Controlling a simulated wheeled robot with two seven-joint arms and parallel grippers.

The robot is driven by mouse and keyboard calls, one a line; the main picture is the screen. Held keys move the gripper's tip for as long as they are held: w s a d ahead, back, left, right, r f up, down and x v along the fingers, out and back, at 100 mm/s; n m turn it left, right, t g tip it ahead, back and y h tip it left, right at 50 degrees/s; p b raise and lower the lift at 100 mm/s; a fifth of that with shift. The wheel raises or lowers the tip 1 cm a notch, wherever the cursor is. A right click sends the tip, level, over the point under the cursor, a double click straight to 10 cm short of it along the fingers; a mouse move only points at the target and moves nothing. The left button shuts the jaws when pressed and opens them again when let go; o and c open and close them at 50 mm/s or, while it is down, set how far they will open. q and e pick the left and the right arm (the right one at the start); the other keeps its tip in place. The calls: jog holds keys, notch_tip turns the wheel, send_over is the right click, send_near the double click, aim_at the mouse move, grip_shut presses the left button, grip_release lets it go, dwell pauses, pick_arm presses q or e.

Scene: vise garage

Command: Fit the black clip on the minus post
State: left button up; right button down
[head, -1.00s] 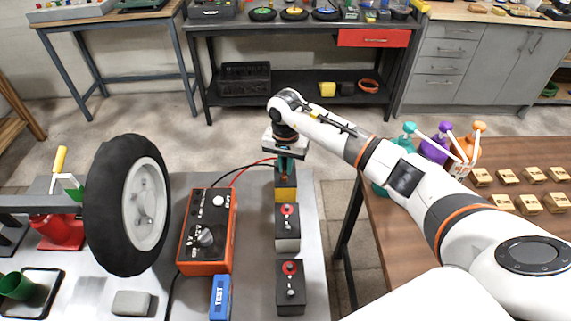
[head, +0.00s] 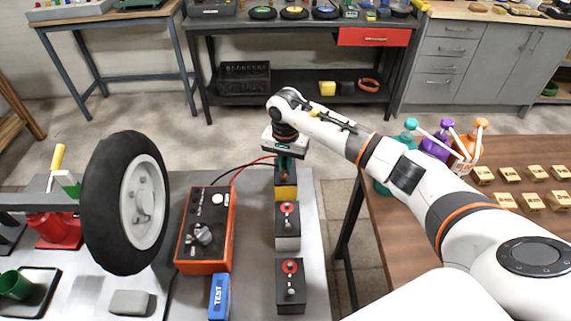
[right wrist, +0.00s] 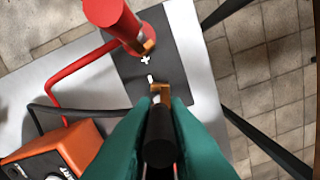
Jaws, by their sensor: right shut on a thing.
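My right gripper (head: 286,163) is over the far battery (head: 286,192), which has a yellow front. In the right wrist view its teal fingers are shut on the black clip (right wrist: 160,142). The clip's copper jaws (right wrist: 160,93) are at the battery's dark top (right wrist: 177,68), beside the white minus mark (right wrist: 151,79). The minus post is hidden, and I cannot tell whether the jaws are around it. The red clip (right wrist: 113,17) is at the plus mark (right wrist: 145,59), its copper end on that side of the battery. My left gripper is not in view.
Red and black cables run to the orange charger (head: 207,230). Two more dark batteries (head: 288,226) (head: 291,287) stand in line nearer me. A wheel (head: 128,203) stands at left. A blue TEST box (head: 220,297) is near the front. Spray bottles (head: 436,146) stand on the right bench.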

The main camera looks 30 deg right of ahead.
jog(key=shift+f+b, duration=0.15)
jog(key=shift+b, duration=0.2)
dwell(0.5)
jog(key=c, duration=1.4)
grip_release()
jog(key=shift+o, duration=0.6)
jog(key=o, duration=0.5)
jog(key=shift+r+p, duration=2.2)
jog(key=shift+r, duration=1.85)
